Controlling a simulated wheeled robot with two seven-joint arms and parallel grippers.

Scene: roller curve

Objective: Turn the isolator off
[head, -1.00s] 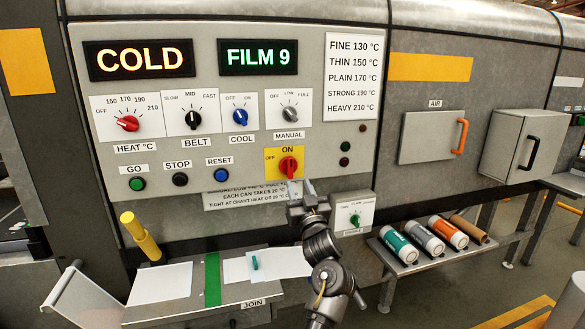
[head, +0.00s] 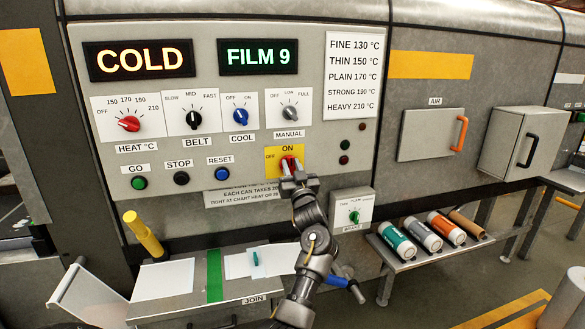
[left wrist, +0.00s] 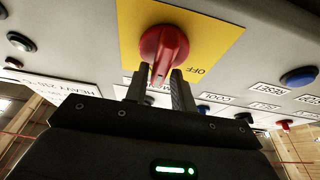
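The isolator is a red rotary knob (head: 289,161) on a yellow plate (head: 270,165), with ON above it and OFF to its left. Its handle looks roughly upright, toward ON, though my gripper hides much of it in the head view. In the left wrist view the red knob (left wrist: 163,50) is right in front of the fingers. My left gripper (head: 291,176) is at the knob. In the left wrist view its fingers (left wrist: 159,90) stand apart, one on each side of the knob's handle. A firm grip does not show. My right gripper is not in view.
The HEAT, BELT, COOL and MANUAL knobs sit above; the GO, STOP and RESET (head: 221,174) buttons are to the left. A BRAKE box (head: 352,208) is at lower right. The JOIN table (head: 180,308) and a shelf of rolls (head: 400,268) lie below.

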